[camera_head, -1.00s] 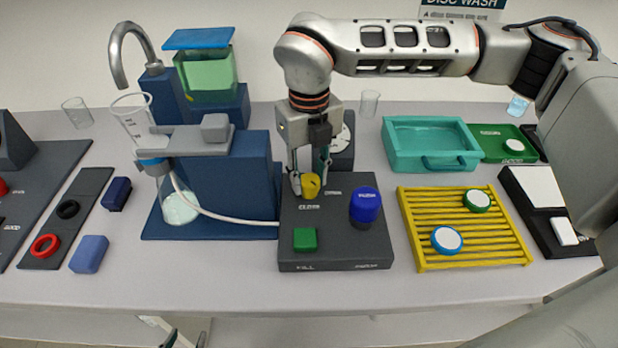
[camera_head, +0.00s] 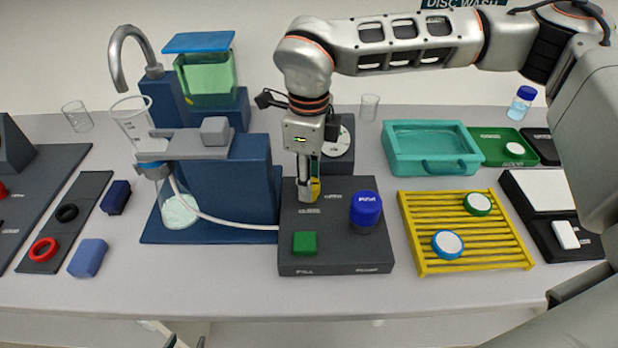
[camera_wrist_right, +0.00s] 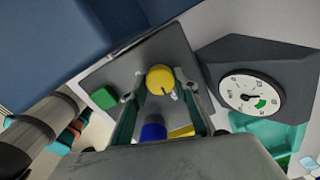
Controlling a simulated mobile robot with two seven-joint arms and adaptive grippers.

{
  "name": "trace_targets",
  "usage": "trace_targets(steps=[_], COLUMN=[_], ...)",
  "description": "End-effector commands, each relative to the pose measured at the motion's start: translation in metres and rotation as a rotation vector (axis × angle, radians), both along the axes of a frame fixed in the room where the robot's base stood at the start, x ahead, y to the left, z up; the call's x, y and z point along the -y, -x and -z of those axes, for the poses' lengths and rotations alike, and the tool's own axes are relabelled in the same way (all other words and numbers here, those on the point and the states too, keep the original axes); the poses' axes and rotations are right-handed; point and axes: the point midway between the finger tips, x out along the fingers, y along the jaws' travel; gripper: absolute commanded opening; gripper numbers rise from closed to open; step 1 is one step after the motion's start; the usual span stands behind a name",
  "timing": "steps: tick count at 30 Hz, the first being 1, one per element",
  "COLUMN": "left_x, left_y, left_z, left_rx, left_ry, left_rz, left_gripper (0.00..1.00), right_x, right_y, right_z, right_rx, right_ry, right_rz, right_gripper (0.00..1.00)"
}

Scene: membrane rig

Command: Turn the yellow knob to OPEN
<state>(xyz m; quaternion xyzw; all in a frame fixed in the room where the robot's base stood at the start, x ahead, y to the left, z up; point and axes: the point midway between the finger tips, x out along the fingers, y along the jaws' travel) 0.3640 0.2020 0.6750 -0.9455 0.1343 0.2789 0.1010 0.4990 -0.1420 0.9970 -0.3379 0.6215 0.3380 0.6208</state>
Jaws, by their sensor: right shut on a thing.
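A round gauge (camera_wrist_right: 251,93) stands behind the panel. A blue stand with a flask (camera_head: 180,208) and white hose is on the left. A yellow rack (camera_head: 466,265) with two discs and a teal basin (camera_head: 430,166) are on the right. The table front is clear.

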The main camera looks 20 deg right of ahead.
Motion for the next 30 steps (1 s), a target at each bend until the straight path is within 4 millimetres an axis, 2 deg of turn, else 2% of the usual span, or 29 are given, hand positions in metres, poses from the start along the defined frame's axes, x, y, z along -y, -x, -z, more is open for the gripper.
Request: trace_targets(steps=[9, 22, 23, 24, 30], left_x=[0.0000, -0.0001, -0.0001, -0.0001, -0.0001], left_y=[0.0000, 0.0014, 0.0014, 0.0014, 0.0013], left_z=[-0.0009, 0.0017, 0.0017, 0.0017, 0.0016], left_rx=[0.000, -0.005, -0.005, -0.005, -0.005], left_ry=[0.000, -0.001, -0.001, -0.001, -0.001], left_rz=[0.000, 0.000, 0.000, 0.000, 0.000], left_gripper=[0.40, 0.40, 0.40, 0.40, 0.40], right_x=[-0.0005, -0.0005, -0.0005, -0.0006, -0.0003], right_y=[-0.0009, -0.0010, -0.0010, -0.0010, -0.0005], right_z=[-0.0015, -0.0016, -0.0016, -0.0016, -0.0008], right_rx=[0.003, 0.004, 0.004, 0.004, 0.002], right_ry=[-0.002, -0.002, -0.002, -0.002, -0.001], right_rz=[-0.079, -0.087, -0.087, -0.087, -0.086], right_gripper=[0.08, 0.08, 0.35, 0.45, 0.46])
